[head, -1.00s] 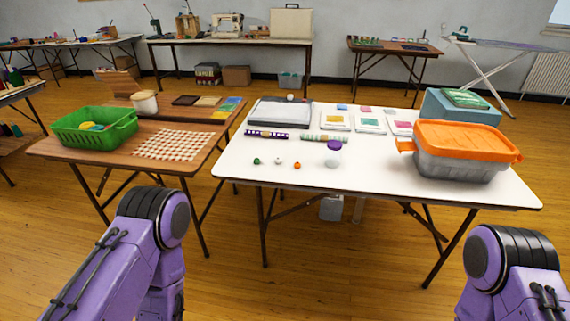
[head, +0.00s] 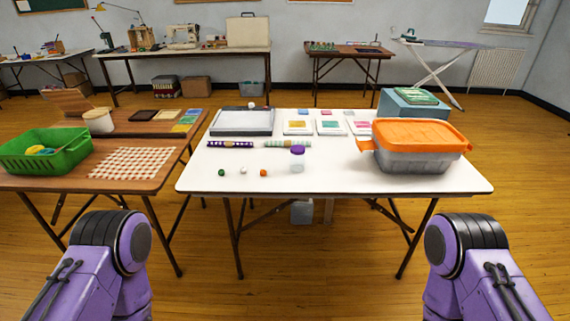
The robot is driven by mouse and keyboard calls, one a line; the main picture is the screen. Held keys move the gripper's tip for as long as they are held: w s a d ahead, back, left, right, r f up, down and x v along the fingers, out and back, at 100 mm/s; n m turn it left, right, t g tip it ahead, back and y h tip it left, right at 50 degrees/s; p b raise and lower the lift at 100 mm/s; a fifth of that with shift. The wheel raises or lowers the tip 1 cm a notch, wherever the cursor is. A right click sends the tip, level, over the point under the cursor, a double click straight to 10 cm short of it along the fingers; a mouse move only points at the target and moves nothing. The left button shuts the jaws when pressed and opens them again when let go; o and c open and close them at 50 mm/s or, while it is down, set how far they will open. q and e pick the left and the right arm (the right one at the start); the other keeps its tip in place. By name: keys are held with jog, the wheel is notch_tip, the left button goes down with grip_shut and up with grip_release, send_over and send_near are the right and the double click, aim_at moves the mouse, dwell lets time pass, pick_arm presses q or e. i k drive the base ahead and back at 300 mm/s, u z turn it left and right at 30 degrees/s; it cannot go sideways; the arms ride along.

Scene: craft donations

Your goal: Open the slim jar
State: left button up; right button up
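The slim jar (head: 297,163) stands upright on the white table (head: 350,185), near its front middle. It has a clear body and a purple lid on top. Both of my arms show only as purple links at the bottom left and bottom right. Neither gripper is in the head view. Both arms are well short of the jar, in front of the table.
Small green, white and orange balls (head: 263,173) lie left of the jar. Two patterned rolls (head: 229,144) lie behind. A grey bin with an orange lid (head: 418,145) stands to the right. A wooden table (head: 140,184) with a green basket (head: 70,157) is at left.

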aim_at(297, 163)
jog(key=z, duration=2)
jog(key=i, duration=1.15)
jog(key=u, duration=2.5)
